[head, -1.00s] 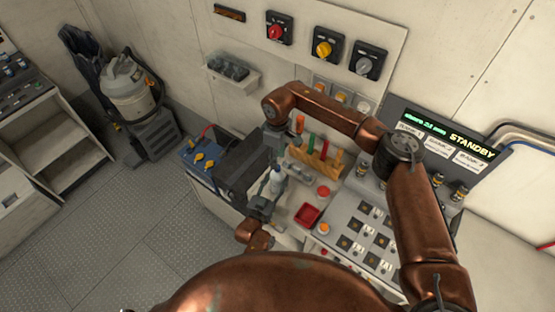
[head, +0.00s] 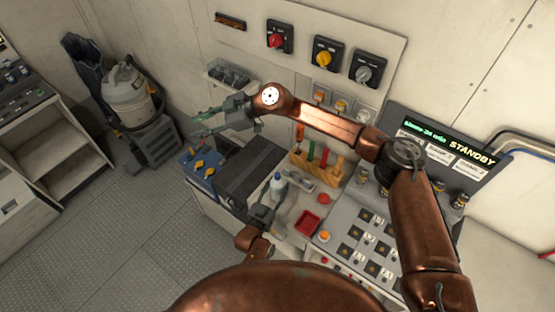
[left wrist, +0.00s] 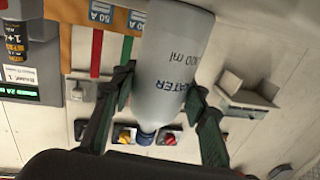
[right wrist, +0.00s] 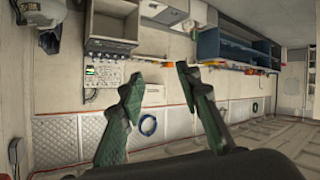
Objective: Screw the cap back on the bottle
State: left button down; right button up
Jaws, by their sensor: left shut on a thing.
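A pale water bottle (head: 278,185) stands about upright at the near edge of the worktop, beside the dark box. In the left wrist view the bottle (left wrist: 172,70) fills the space between the fingers, with its neck pointing down in the picture. A small blue piece (left wrist: 146,136) sits at the neck end; I cannot tell whether it is the cap. My left gripper (head: 268,208) is shut on the bottle, with a finger on each side. My right gripper (head: 203,126) is well left of the bottle, open and empty (right wrist: 158,90). No loose cap is distinguishable.
A blue battery (head: 200,168) and dark box (head: 250,166) lie left of the bottle. A wooden tool rack (head: 318,165), red tray (head: 307,222) and switch panel (head: 350,240) are to its right. Rotary switches (head: 326,55) are on the wall.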

jog(key=w+d+r+m+t+y, duration=0.25)
jog(key=w+r+t, duration=0.55)
jog(key=w+r, duration=0.45)
jog(key=w+d+f+m+t+h, duration=0.3)
jog(key=w+d+f+h, duration=0.4)
jog(key=w, duration=0.1)
jog(key=n+g+h, duration=0.8)
jog(key=n+g, duration=0.1)
jog(key=g, duration=0.3)
send_over(277, 175)
notch_tip(277, 175, down, 23)
jog(key=shift+d+r, duration=0.1)
jog(key=shift+r, duration=0.05)
jog(key=shift+w, duration=0.1)
jog(key=shift+f, duration=4.05)
